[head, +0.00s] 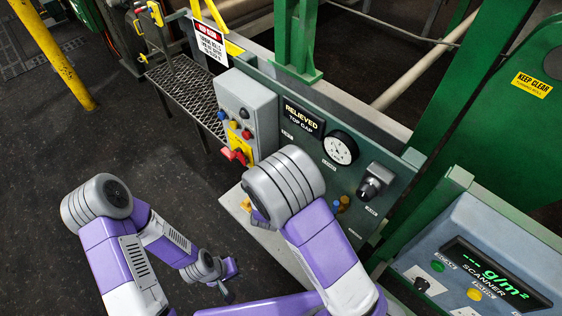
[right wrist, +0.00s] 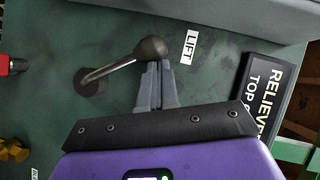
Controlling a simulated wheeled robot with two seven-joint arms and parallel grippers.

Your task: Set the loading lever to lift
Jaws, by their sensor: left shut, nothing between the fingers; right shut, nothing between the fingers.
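The loading lever (right wrist: 118,67) shows in the right wrist view as a metal rod with a dark ball knob (right wrist: 151,48), rising from a dark pivot on the green panel. Its knob end points toward the white LIFT label (right wrist: 189,47) and lies just short of it. My right gripper (right wrist: 154,68) is shut and empty, its fingertips at the knob's lower side; I cannot tell whether they touch it. In the head view my right arm hides the lever and this gripper. My left gripper (head: 227,291) is shut and empty, low over the floor, away from the panel.
A display (head: 302,118) reads RELIEVED TOP GAP; it also shows in the right wrist view (right wrist: 262,98). Beside it are a dial gauge (head: 340,148), a black knob (head: 373,184) and a grey control box (head: 248,112) with red handles. A scanner console (head: 480,262) stands right. Floor is free at left.

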